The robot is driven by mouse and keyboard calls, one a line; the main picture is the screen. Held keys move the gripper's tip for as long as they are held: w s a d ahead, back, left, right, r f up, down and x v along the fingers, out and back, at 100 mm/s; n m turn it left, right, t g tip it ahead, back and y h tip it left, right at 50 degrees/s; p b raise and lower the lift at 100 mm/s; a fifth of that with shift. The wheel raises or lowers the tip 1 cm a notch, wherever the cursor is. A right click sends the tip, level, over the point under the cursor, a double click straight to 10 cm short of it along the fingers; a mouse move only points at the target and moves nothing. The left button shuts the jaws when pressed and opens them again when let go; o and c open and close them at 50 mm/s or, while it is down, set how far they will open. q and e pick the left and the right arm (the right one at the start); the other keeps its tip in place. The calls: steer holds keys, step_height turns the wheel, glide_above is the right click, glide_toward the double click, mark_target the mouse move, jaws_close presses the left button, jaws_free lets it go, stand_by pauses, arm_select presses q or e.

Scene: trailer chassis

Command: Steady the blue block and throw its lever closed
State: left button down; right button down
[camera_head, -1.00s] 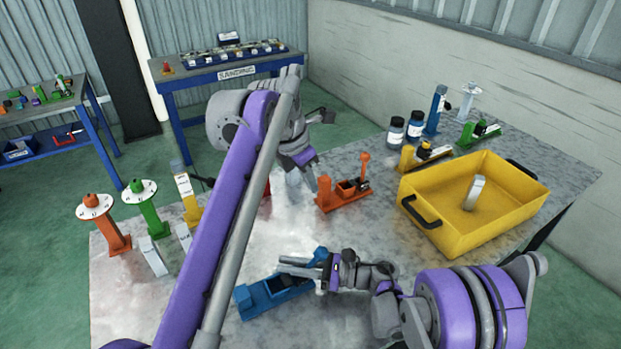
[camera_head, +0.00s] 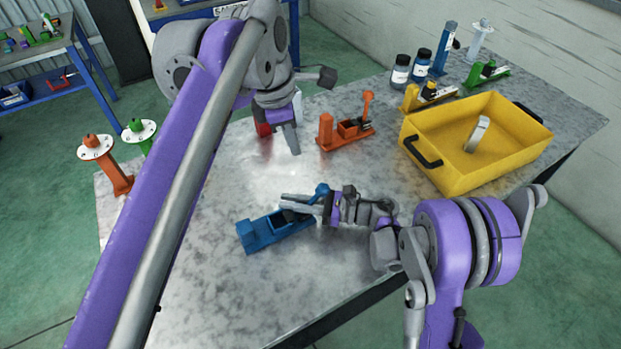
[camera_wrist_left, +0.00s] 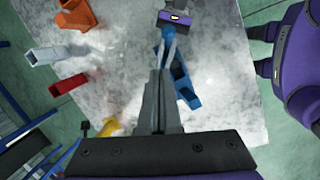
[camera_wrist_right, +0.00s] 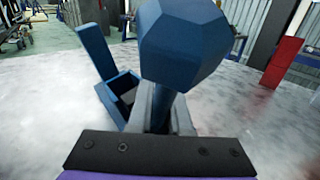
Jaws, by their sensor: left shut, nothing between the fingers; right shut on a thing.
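The blue block (camera_head: 262,232) lies on the table in the head view, its raised end to the left. Its lever (camera_head: 321,191) stands up at the right end with a faceted knob. My right gripper (camera_head: 290,204) is at that end, shut on the lever.
An orange block (camera_head: 340,136) with an upright lever stands beyond my left gripper. A yellow bin (camera_head: 455,178) is at the right. Orange (camera_head: 118,175) and green dial stands are at the left edge. Table around the blue block is clear.

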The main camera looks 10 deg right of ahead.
arm_select(q)
steer(key=s+a+m, duration=0.2)
steer(key=s, duration=0.1)
steer(key=shift+s+f, duration=0.15)
steer(key=shift+s, duration=0.05)
glide_above(314, 200)
steer(key=s+a, duration=0.1)
steer(key=shift+s+a+f+x, duration=0.3)
steer(key=shift+s+a+x, duration=0.6)
steer(key=shift+x, duration=4.8)
steer(key=shift+w+a, duration=0.15)
steer(key=shift+a, duration=0.05)
steer(key=shift+d+y, duration=0.15)
steer(key=shift+y, duration=0.15)
